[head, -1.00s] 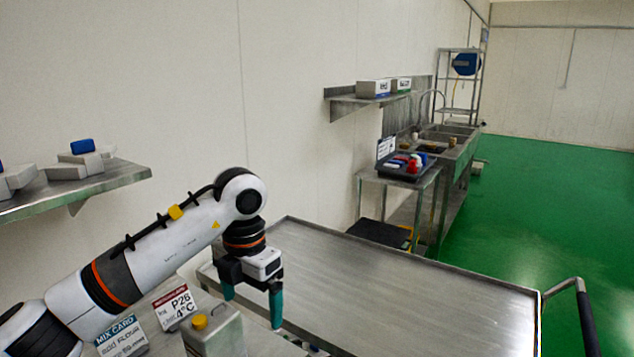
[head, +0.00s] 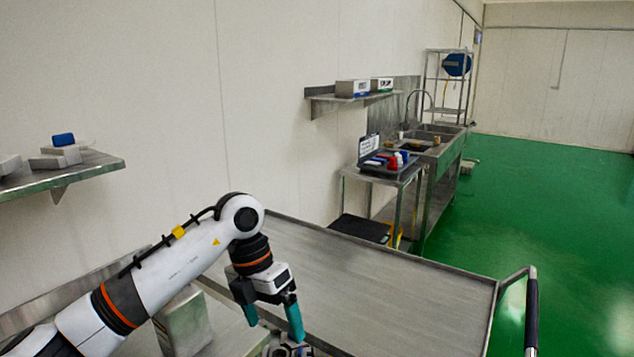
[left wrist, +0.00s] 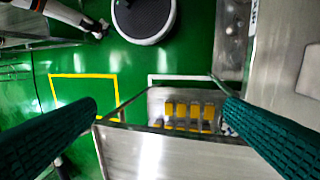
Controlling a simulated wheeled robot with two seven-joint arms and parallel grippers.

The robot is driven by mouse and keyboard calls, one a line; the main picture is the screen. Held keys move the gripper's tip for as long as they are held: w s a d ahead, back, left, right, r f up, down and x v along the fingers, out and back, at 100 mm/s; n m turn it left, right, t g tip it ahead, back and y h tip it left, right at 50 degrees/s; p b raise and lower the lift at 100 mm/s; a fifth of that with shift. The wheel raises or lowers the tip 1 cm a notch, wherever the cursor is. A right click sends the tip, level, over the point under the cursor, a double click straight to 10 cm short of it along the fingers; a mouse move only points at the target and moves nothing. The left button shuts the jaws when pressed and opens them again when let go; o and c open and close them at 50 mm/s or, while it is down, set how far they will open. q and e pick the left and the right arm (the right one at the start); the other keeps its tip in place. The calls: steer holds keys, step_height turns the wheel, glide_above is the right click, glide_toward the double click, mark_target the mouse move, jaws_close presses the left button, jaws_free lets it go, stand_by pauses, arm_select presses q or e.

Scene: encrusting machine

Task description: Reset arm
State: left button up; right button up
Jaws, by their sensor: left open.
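My left gripper (head: 272,324) is at the lower middle of the head view, with its teal fingers apart and nothing between them. It hangs downward near the left edge of a steel table (head: 380,275). In the left wrist view, the two ribbed teal fingers of the left gripper (left wrist: 161,103) are spread wide with a clear gap. My white left arm reaches in from the lower left and bends down at its elbow. My right gripper does not show clearly in either view.
A grey metal container (head: 185,322) stands partly behind my left arm. A small metal thing (head: 288,347) lies under the fingers; its contact is unclear. A wall shelf (head: 95,178) holds boxes at left. The table top is bare. Green floor (head: 560,210) is open at right.

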arm_select(q)
steer(key=w+d+f+n+t+h, duration=0.1)
steer(key=w+d+f+n+h, duration=0.2)
steer(key=d+f+n+h, duration=0.85)
steer(key=s+a+f+n+t+y, duration=0.15)
steer(key=a+f+n+t, duration=0.35)
steer(key=f, duration=0.5)
steer(key=a+f+n+t+y, duration=0.2)
steer(key=a+f+n+t, duration=0.25)
steer(key=f+n, duration=0.35)
steer(key=s+a+f+n+t+y, duration=0.15)
steer(key=a+f+n+t, duration=0.3)
steer(key=f, duration=0.65)
steer(key=s+a+f+n+g+y, duration=0.3)
steer(key=s+a+f, duration=0.1)
steer(key=s+f, duration=0.4)
steer(key=s+a+f+n+g+y, duration=0.2)
steer(key=s+a+f+n, duration=0.15)
steer(key=s+f, duration=0.55)
steer(key=s+a+f+n+g+y, duration=0.3)
steer(key=s+a+f, duration=0.15)
steer(key=s, duration=0.65)
steer(key=s+f+n+g, duration=0.1)
steer(key=s+f+g, duration=0.1)
steer(key=s, duration=0.6)
steer(key=s+a+f+n+g+y, duration=0.1)
steer(key=s+f+g, duration=0.1)
steer(key=s, duration=0.6)
steer(key=shift+s+f, duration=0.25)
steer(key=shift+s, duration=0.1)
